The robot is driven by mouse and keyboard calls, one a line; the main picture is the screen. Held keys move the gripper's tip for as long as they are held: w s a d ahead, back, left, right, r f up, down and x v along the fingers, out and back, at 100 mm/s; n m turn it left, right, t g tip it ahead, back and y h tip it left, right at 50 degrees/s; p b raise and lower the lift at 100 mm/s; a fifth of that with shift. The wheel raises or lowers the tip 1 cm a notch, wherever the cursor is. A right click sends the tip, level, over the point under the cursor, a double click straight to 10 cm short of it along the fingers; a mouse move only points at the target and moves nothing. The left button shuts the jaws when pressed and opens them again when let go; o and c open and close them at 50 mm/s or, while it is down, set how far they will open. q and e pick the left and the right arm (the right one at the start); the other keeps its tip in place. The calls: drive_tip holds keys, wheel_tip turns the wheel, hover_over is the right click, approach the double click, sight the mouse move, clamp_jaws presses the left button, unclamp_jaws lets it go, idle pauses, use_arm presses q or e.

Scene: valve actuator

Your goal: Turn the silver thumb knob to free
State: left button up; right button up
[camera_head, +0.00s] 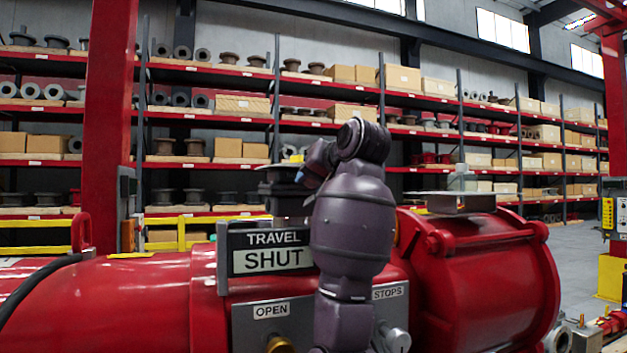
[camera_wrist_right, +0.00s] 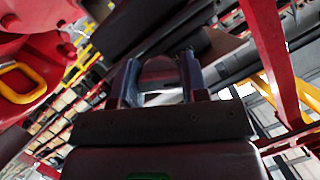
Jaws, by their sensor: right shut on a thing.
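My right arm rises through the middle of the head view and bends left at its top. My right gripper (camera_head: 300,172) is above the TRAVEL SHUT sign, beside a dark block (camera_head: 284,190), partly hidden by the arm. I cannot tell for sure that this is the silver thumb knob. My left gripper is not in view.
The red actuator (camera_head: 130,305) fills the lower head view. The TRAVEL SHUT sign (camera_head: 267,252) stands on it, with a brass knob (camera_head: 281,345) under the OPEN label. A red post (camera_head: 107,110) rises at the left. Shelves stand behind.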

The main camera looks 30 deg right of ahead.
drive_tip(key=o, duration=0.9)
use_arm(q)
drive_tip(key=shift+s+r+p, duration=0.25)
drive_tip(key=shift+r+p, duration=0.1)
drive_tip(key=shift+p, duration=0.3)
use_arm(e)
drive_tip(key=v, duration=1.1)
drive_tip(key=shift+d, duration=0.1)
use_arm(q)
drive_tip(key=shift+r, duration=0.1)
